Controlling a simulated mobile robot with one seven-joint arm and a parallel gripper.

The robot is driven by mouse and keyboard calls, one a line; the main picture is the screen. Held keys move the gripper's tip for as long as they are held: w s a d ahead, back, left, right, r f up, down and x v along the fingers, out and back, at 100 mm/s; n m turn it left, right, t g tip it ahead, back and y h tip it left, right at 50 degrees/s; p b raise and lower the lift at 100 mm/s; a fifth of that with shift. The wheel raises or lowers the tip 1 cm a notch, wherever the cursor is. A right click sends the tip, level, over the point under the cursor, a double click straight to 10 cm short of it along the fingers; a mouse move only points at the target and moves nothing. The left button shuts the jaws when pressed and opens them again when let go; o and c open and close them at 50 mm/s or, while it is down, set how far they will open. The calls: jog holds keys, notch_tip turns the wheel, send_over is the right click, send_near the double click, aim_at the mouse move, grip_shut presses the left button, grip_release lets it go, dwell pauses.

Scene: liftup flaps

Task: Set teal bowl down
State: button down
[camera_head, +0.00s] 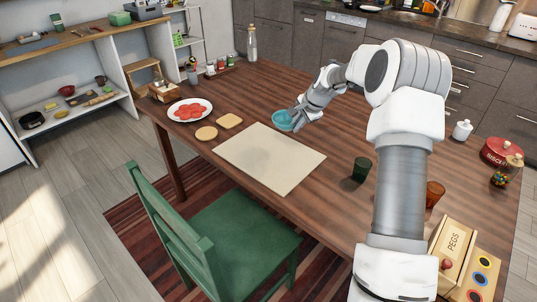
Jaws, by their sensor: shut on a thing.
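The teal bowl (280,121) is at the middle of the wooden table, just beyond the far edge of the cream mat. My gripper (297,118) is shut on the right side of the bowl. The bowl looks roughly upright. I cannot tell whether its base touches the table or hangs slightly above it. The gripper and wrist hide part of the bowl's right side.
The cream mat (268,157) lies bare at the table's near edge. A white plate of red slices (190,111) and two round or square flat pieces (206,133) are left. A dark green cup (362,169) stands right. A green chair (222,232) stands in front.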

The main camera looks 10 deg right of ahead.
jog(key=a+f, duration=0.1)
jog(key=a, duration=0.2)
jog(key=a+f, duration=0.2)
jog(key=a, duration=0.1)
jog(key=a+f+b, duration=0.1)
jog(key=a+f, duration=0.1)
jog(key=a, duration=0.1)
jog(key=shift+w+f, duration=0.25)
jog(key=shift+w, duration=0.15)
jog(key=shift+f+b, duration=0.45)
jog(key=shift+f, duration=1.55)
jog(key=shift+f, duration=0.1)
jog(key=c, duration=0.9)
grip_release()
jog(key=shift+f, duration=0.1)
